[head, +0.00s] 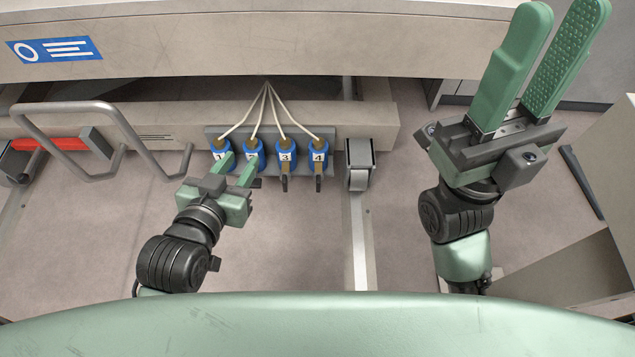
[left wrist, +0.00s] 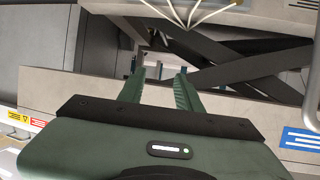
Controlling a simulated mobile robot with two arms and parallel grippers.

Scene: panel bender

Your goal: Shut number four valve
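The number four valve (head: 319,154) is the rightmost of a row of blue valves on a grey bracket in the head view. Its dark handle (head: 318,183) points down, towards me. Valve number three (head: 287,156) is just left of it, with its handle also pointing down. My left gripper (head: 239,162) is open in front of valves one (head: 220,150) and two (head: 253,150), hiding their lower parts, left of valve four. In the left wrist view its fingers (left wrist: 162,78) stand apart; no valve is clear there. My right gripper (head: 570,12) is open and empty at the upper right.
White hoses (head: 265,92) run from the valves up under the machine's beam (head: 300,40). A grey tubular rail (head: 110,115) and a red bar (head: 50,144) are at the left. A grey roller bracket (head: 359,165) stands right of valve four. The floor below is clear.

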